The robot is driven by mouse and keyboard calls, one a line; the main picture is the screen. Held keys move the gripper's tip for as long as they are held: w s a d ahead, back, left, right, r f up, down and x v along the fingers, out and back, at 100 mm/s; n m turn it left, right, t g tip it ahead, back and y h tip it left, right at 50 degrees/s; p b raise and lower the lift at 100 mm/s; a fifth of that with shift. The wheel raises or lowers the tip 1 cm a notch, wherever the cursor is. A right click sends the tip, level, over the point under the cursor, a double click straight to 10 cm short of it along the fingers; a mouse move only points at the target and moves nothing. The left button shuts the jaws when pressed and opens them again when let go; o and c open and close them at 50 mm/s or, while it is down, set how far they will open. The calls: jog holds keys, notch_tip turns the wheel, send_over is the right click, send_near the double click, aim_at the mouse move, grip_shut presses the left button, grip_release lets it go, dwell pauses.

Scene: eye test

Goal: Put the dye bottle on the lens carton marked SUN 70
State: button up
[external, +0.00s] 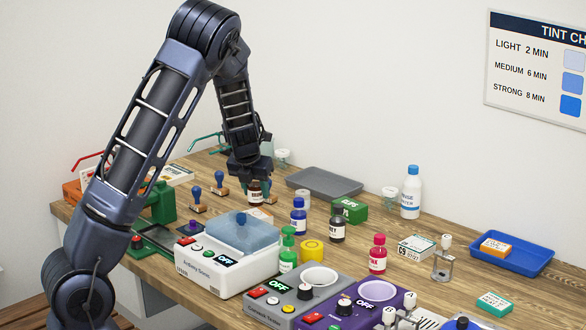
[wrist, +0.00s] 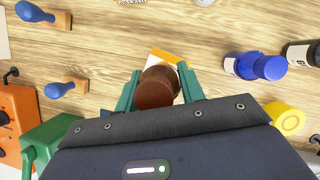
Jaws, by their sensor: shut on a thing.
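My gripper (external: 254,181) is shut on a small bottle with a brown cap and a pale label (external: 256,193). In the wrist view its green fingers (wrist: 158,80) stand on either side of the brown cap (wrist: 157,93). The bottle looks upright. An orange and white carton (external: 262,215) lies on the table just below it; in the wrist view the carton's orange edge (wrist: 167,56) shows past the bottle. I cannot tell whether bottle and carton touch. The carton's marking is not readable, and I cannot make out SUN 70 anywhere.
A blue bottle (external: 298,219), a black one (external: 337,226) and a red one (external: 378,256) stand to the right. Stamps (external: 219,182) stand left of my gripper. An empty grey tray (external: 325,181) lies behind.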

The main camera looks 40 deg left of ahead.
jog(key=shift+f, duration=1.2)
jog(key=o, duration=1)
jog(key=shift+f, duration=0.1)
jog(key=shift+o, duration=0.2)
jog(key=v, duration=1.2)
